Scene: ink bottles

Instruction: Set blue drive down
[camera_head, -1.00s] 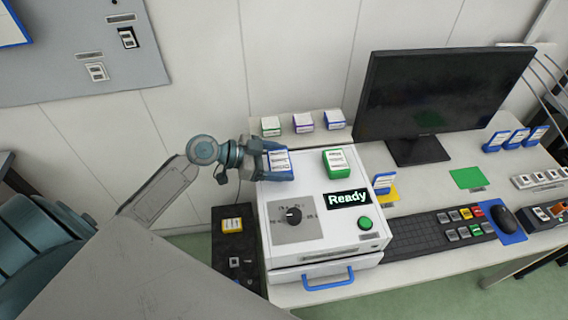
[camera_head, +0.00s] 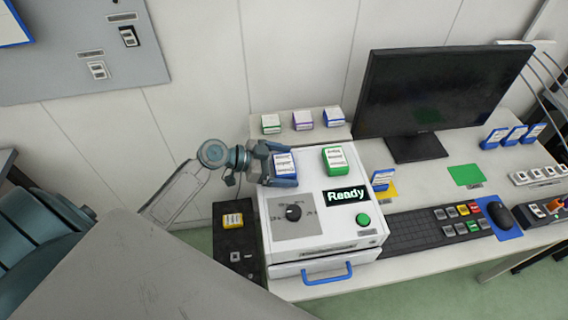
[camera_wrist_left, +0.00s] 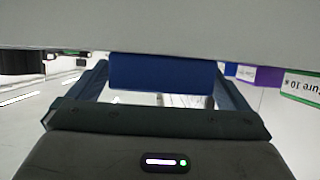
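A blue drive (camera_head: 285,162) with a white label is at my left gripper (camera_head: 283,170), over the back left of the white machine's top. In the left wrist view the blue drive (camera_wrist_left: 160,72) fills the space between the two fingers, which seem to press its sides. Whether its underside touches the machine top is hidden. The white machine (camera_head: 340,240) has a dial, a green button and a "Ready" display. My right gripper is not in view.
A green box (camera_head: 335,160) stands on the machine, right of the held drive. Several small boxes line the back shelf (camera_head: 298,136). Another blue drive (camera_head: 382,179) stands by a yellow pad (camera_head: 386,192). A monitor (camera_head: 440,95) and keyboard (camera_head: 430,232) are right.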

